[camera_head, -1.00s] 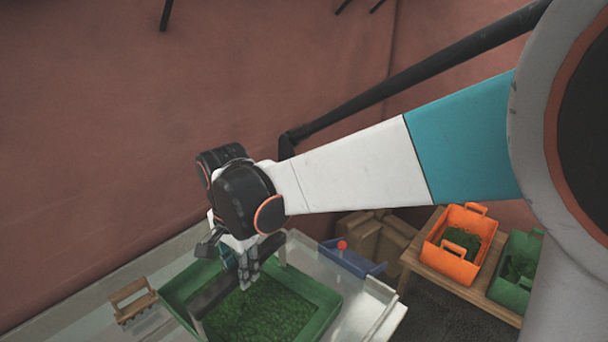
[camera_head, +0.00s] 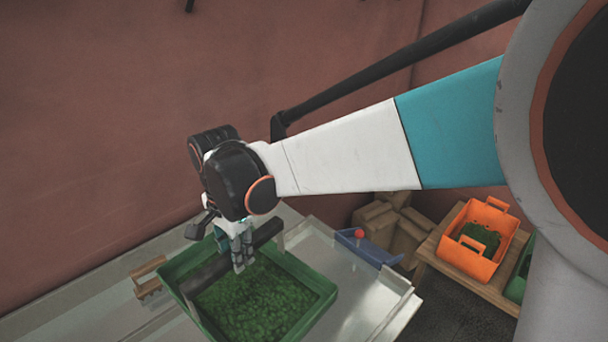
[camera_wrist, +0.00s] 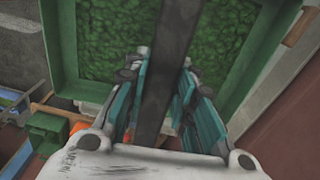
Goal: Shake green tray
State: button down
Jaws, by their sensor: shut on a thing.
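The green tray (camera_head: 316,284) is on the pale metal worktop and is filled with green leafy or granular stuff. A dark bar (camera_head: 213,269) runs across the tray as its handle. My gripper (camera_head: 242,262) is over the tray and shut on the dark bar. In the wrist view the dark bar (camera_wrist: 168,70) passes between the teal fingers of my gripper (camera_wrist: 160,100). The tray's green wall (camera_wrist: 62,60) shows at left there, with the green filling beyond the bar. Where the fingertips touch the bar is partly hidden.
The worktop (camera_head: 352,290) is bare to the tray's right. A blue box with a red knob (camera_head: 362,243) sits at its back edge. A wooden rack (camera_head: 148,277) stands left of the tray. An orange crate (camera_head: 480,240) and a partly hidden green crate stand on a wooden table at right.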

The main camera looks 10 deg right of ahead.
jog(key=d, duration=0.5)
jog(key=a, duration=0.5)
jog(key=shift+s+b, duration=0.2)
jog(key=shift+b, duration=0.15)
jog(key=d, duration=0.5)
jog(key=a, duration=0.5)
jog(key=shift+b, duration=0.3)
jog(key=d, duration=0.5)
jog(key=shift+w+r, duration=0.15)
jog(key=shift+w, duration=0.05)
